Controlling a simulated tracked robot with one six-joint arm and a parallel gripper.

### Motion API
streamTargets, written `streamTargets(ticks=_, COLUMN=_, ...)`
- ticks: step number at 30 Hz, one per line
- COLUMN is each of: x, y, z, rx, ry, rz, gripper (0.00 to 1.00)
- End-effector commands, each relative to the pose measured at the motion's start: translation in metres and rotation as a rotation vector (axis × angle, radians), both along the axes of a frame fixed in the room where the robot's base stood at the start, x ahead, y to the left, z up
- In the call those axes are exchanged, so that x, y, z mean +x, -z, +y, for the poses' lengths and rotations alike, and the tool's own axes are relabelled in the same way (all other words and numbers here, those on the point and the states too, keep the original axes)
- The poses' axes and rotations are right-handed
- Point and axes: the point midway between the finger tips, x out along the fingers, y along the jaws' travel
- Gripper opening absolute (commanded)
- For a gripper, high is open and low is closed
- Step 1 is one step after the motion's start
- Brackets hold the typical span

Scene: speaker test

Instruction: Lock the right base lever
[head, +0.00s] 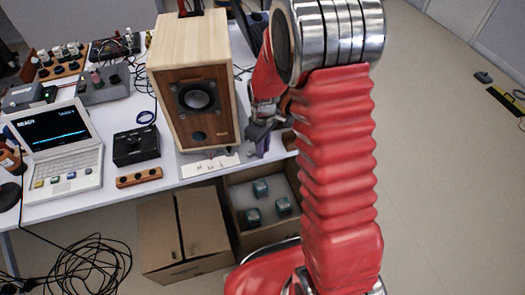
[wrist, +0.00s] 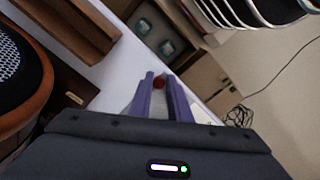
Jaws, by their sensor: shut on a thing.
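The wooden speaker (head: 193,90) stands upright on a white base plate (head: 210,165) at the table's front edge. My gripper (head: 262,145) is low beside the speaker's right side, partly hidden by my red arm. The speaker's dark cone and orange-brown rim (wrist: 42,88) show at the left of the wrist view.
A laptop (head: 55,145), a black box (head: 136,146) and a wooden block with buttons (head: 139,177) are left of the speaker. Below the table edge are a cardboard box (head: 165,230) and an open crate (head: 236,205) with teal cubes. Cables (head: 90,265) lie on the floor.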

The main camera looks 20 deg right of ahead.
Motion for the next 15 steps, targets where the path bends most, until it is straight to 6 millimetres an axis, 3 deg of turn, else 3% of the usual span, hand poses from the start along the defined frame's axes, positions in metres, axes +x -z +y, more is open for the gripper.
streamTargets(ticks=15, x=0.016, y=0.0, z=-0.002, rx=-0.001, ry=-0.295, rz=-0.007, gripper=0.0)
